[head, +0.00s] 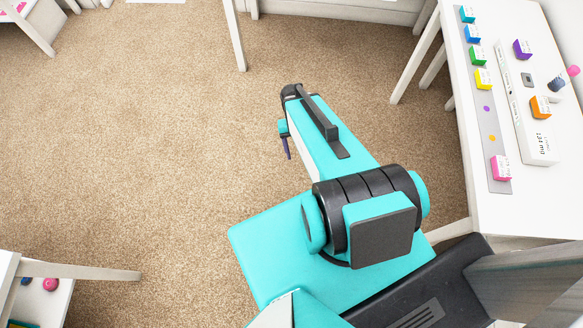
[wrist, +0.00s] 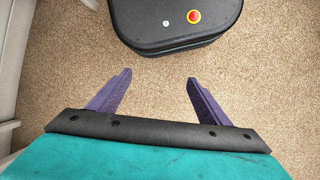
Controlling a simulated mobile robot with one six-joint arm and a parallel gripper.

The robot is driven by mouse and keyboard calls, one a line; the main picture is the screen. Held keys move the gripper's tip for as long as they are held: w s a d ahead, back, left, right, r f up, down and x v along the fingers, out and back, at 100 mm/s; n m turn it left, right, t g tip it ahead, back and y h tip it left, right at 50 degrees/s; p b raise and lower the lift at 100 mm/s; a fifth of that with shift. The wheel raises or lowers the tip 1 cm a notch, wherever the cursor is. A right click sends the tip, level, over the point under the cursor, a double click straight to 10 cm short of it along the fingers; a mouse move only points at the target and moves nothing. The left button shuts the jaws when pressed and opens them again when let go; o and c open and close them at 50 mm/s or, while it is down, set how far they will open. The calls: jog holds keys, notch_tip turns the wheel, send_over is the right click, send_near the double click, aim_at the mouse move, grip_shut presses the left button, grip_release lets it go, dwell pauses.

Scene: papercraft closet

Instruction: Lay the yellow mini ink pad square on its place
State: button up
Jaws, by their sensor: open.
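The yellow mini ink pad (head: 483,79) is a small cube with a white label. It sits on a grey strip (head: 496,126) on the white table at the right of the head view, in line below the green pad. Whether it lies exactly square cannot be told at this size. My gripper (wrist: 158,80) is open and empty in the wrist view, its two purple fingers apart over bare carpet. In the head view my gripper (head: 287,145) points down over the floor, well left of the table, and is partly hidden by my arm.
Cyan (head: 467,14), blue (head: 472,34), green (head: 477,56) and pink (head: 500,168) pads sit on the strip, with bare purple and orange dots between yellow and pink. Open carpet (head: 150,130) lies left.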

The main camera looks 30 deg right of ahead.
jog(key=s+a+f+n+g, duration=0.1)
jog(key=s+a+f+n, duration=0.3)
jog(key=s+a, duration=0.5)
jog(key=shift+s+a+f+n+g, duration=0.15)
jog(key=shift+s+f+n+g, duration=0.2)
jog(key=shift+s, duration=0.2)
jog(key=shift+c, duration=0.4)
